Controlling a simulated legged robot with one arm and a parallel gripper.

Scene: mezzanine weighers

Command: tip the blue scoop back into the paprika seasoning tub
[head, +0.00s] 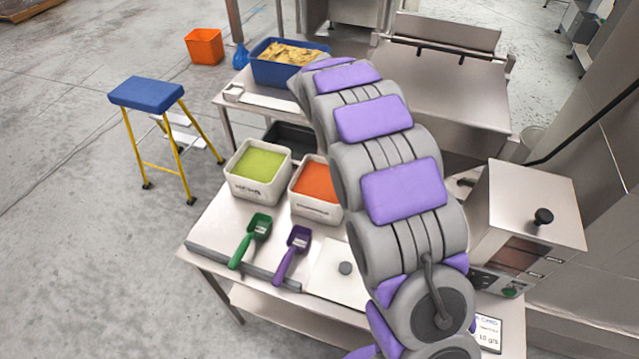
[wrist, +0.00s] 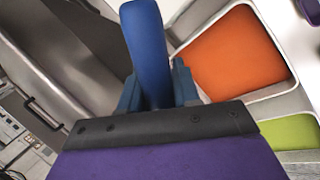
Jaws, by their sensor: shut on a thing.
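My gripper (wrist: 157,88) is shut on the blue scoop (wrist: 145,45) in the wrist view. A blue shaft, likely its handle, sticks up between the jaws; I cannot make out its bowl or what is in it. In the head view my arm hides both gripper and scoop. The paprika seasoning tub (head: 316,207) is a pale tub of orange-red powder on the steel table, left of my arm.
A pale tub of green powder (head: 255,192) stands left of the paprika tub. A green scoop (head: 250,245) and a purple scoop (head: 292,255) lie in front. A steel weigher box (head: 530,205) stands right of my arm. A blue bin (head: 272,73) is behind.

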